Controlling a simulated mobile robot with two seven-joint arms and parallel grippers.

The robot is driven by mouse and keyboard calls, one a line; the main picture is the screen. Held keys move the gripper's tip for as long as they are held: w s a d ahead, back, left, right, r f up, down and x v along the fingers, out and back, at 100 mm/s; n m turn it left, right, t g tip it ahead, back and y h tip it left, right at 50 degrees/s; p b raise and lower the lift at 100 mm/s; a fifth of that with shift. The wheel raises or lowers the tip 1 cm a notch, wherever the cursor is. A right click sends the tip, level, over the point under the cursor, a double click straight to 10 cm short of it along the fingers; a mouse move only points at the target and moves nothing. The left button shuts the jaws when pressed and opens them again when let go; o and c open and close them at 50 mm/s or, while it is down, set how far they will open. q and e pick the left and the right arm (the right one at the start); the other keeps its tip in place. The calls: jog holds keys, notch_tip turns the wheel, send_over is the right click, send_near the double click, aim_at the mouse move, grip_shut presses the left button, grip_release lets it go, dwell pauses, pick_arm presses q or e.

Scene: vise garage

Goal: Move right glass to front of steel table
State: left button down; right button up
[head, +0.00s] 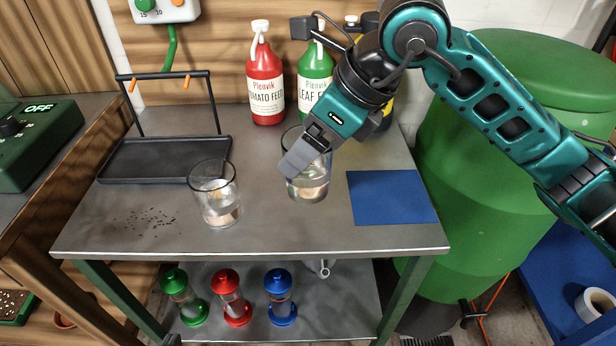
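The right glass (316,187) is a clear tumbler standing upright toward the middle of the steel table (290,235), its lower part showing below my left gripper. The other glass (215,196) stands upright to the left and closer to the front edge. My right gripper is not in view.
A black tray (165,160) lies at the back left. A red bottle (265,75) and a green bottle (315,70) stand at the back. A blue mat (390,197) lies right of the glass. The front strip of the table is clear.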

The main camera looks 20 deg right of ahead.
aim_at(308, 174)
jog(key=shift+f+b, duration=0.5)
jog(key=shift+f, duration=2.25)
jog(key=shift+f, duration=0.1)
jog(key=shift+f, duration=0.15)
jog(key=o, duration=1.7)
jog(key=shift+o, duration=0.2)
